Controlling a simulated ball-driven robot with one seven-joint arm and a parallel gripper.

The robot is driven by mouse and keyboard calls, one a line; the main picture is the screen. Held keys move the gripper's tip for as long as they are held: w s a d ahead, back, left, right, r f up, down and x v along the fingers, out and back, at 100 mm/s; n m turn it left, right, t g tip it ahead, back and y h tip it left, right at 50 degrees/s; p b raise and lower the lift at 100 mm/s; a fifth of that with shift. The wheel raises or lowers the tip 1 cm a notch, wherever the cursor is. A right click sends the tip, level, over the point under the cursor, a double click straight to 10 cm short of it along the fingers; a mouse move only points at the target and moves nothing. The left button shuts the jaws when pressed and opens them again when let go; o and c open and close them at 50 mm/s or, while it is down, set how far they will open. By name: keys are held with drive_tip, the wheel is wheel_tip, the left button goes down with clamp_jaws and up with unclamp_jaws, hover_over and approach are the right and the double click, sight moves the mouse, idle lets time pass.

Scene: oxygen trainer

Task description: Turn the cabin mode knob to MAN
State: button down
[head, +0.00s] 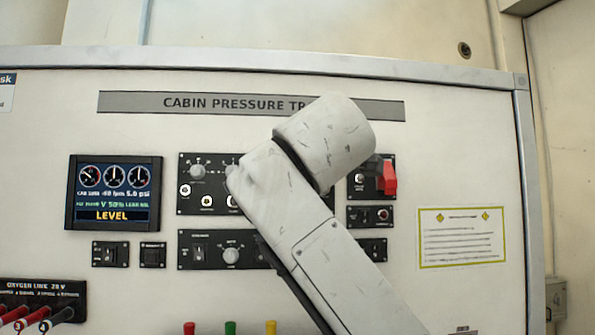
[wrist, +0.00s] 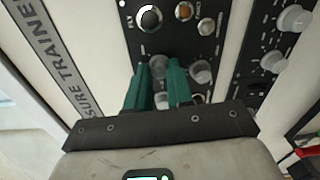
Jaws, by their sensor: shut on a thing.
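My gripper (wrist: 159,66) shows in the wrist view with two teal fingers on either side of a grey knob (wrist: 158,60) on the black upper control panel (wrist: 143,42). It is shut on this knob, which is partly hidden between the fingertips. The lettering beside the knob is too small to read, so its setting and name cannot be told. In the head view my white arm covers the gripper and the right part of the upper control panel (head: 209,206). A grey knob (head: 198,171) on that panel's left stays visible.
Another grey knob (wrist: 201,72) sits close to the right finger in the wrist view. A lower panel (head: 208,264) has its own knob (head: 231,255). A red guarded switch (head: 390,178) is right of my arm. A display (head: 115,193) reading LEVEL is at left.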

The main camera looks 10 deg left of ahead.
drive_tip(key=shift+f, duration=0.1)
drive_tip(key=c, duration=1)
unclamp_jaws()
drive_tip(key=shift+s, duration=0.1)
drive_tip(key=b+v, duration=0.4)
drive_tip(key=v, duration=0.6)
drive_tip(key=shift+s+d, duration=0.25)
